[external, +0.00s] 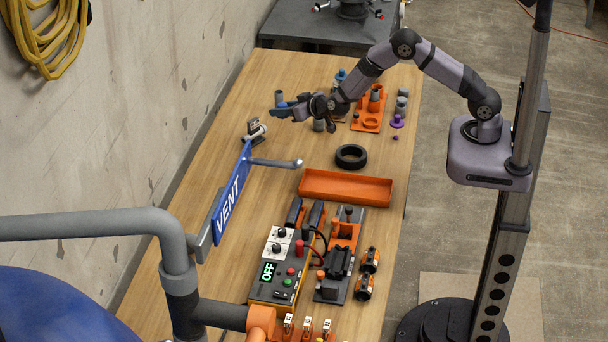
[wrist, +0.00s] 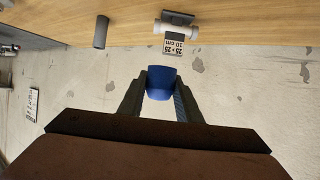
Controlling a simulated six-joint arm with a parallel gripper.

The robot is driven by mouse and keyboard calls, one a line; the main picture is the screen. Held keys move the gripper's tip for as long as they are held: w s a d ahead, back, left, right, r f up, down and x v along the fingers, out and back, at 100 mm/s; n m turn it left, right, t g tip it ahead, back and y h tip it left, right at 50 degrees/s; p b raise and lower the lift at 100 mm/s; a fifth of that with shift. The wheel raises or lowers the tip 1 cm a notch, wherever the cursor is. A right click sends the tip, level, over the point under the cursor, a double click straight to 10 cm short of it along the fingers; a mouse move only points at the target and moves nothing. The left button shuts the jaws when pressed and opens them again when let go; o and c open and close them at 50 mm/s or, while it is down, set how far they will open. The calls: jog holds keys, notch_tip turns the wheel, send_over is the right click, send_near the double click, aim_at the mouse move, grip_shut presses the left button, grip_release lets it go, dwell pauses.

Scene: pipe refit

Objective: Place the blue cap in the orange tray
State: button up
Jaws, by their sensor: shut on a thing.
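The blue cap (wrist: 161,82) is between the fingertips of my gripper (wrist: 160,95) in the wrist view, touching both fingers. In the external view my gripper (external: 288,108) is shut on the cap and holds it above the far left part of the wooden table; the cap shows there only as a small blue patch. The orange tray (external: 345,198) lies on the table nearer the camera, to the right of and below my gripper in the picture. Its visible floor looks empty.
A black ring (external: 351,157) lies between my gripper and the tray. The blue VENT sign (external: 231,203) with its pipe stands left of the tray. A control box (external: 279,265) is in front. Orange fittings (external: 371,108) stand behind. Bare wood lies around the ring.

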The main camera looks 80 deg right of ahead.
jog(key=s+d, duration=0.5)
jog(key=d, duration=0.4)
jog(key=n+g+y+b, duration=0.1)
jog(key=n+g+y, duration=0.1)
jog(key=n+y, duration=1.2)
send_over(346, 191)
notch_tip(346, 191, down, 4)
jog(key=r, duration=0.1)
jog(key=shift+d+f, duration=0.1)
jog(key=shift+f, duration=5.2)
jog(key=shift+f, duration=0.15)
jog(key=o, duration=0.7)
jog(key=shift+o, duration=0.2)
